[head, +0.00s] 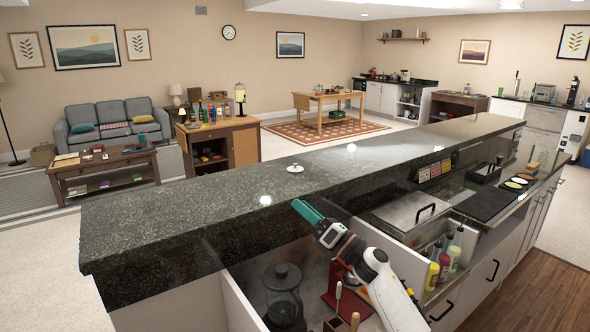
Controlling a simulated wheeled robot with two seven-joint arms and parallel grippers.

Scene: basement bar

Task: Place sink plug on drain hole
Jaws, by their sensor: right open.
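A small pale round piece with a raised knob, which looks like the sink plug (295,168), lies on the raised dark stone bar top (180,215). My right gripper (299,206), with teal fingers, is open and empty at the front edge of the bar top. It is apart from the plug, nearer to me and slightly to the right of it in the picture. No sink or drain hole can be made out. My left gripper is not in view.
A steel lidded bin (408,212), several bottles (445,262) and a black mat (486,203) are to the right. The bar top around the plug is mostly clear.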

